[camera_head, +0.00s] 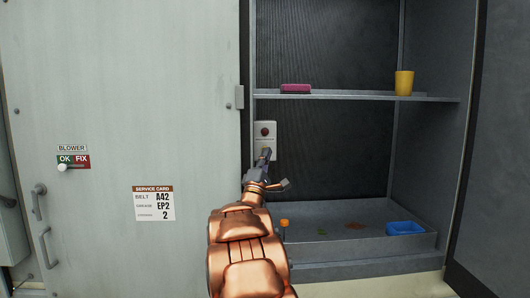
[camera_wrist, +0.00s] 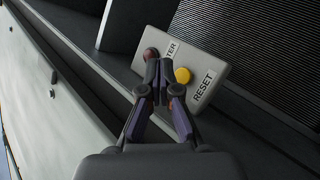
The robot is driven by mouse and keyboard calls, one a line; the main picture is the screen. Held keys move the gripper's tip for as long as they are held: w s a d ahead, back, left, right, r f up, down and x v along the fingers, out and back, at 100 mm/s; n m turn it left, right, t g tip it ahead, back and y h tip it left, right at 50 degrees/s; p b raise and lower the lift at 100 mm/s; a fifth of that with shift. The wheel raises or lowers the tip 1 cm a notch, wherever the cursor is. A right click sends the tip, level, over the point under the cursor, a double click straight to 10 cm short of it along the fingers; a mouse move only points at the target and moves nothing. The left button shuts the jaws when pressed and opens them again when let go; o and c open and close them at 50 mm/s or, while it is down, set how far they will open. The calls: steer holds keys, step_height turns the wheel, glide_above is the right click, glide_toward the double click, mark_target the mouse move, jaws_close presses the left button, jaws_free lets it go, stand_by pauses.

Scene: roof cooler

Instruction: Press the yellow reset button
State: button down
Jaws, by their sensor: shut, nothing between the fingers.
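The yellow reset button (camera_wrist: 182,75) sits on a pale switch plate (camera_wrist: 218,72) beside the printed word RESET. A dark red button (camera_wrist: 151,54) is on the same plate, near lettering that is partly hidden and ends in TER. My gripper (camera_wrist: 165,66) is shut and empty, its fingertips over the plate between the two buttons, close to the yellow one. I cannot tell whether they touch the plate. In the head view the plate (camera_head: 265,133) is on the cabinet's left inner side, with the red button on top. My gripper (camera_head: 264,155) covers its lower part and hides the yellow button there.
A shelf (camera_head: 350,96) above holds a magenta block (camera_head: 296,88) and a yellow cup (camera_head: 404,83). A tray (camera_head: 330,255) below holds a blue container (camera_head: 405,228). A grey door (camera_head: 120,110) with a service card (camera_head: 154,203) stands left. The cabinet's middle is free.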

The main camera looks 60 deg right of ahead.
steer(key=shift+s+a, duration=0.8)
steer(key=shift+a, duration=0.25)
steer(key=shift+f, duration=0.1)
